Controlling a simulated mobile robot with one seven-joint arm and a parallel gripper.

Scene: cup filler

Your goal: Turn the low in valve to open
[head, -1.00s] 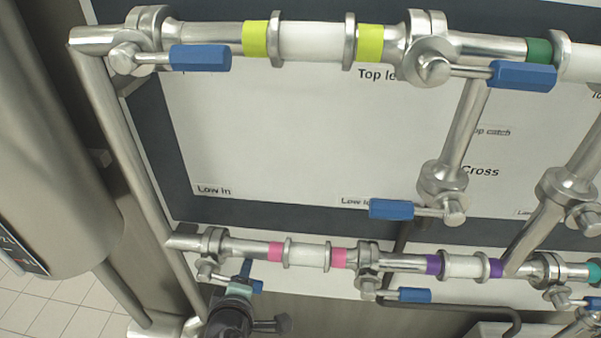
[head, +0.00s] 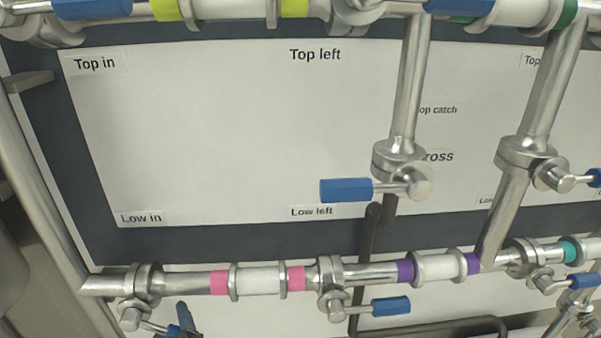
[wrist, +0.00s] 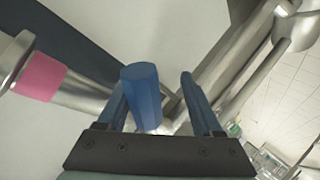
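The low in valve (head: 145,285) sits on the lower pipe under the "Low in" label, left of the pink bands in the head view. Its blue handle (wrist: 142,92) stands between my gripper's two blue fingers in the wrist view. My gripper (wrist: 156,84) is open around this handle. The left finger is close to the handle, and a gap shows on the right side. I cannot tell whether either finger touches it. In the head view a dark blue fingertip (head: 184,317) shows at the bottom edge; the rest of my gripper is cut off.
The low left valve's blue handle (head: 391,306) is to the right on the same pipe. A white panel (head: 250,130) lies behind the pipes. In the wrist view, a pink-banded pipe (wrist: 40,76) is at left and a steel pipe passes at right.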

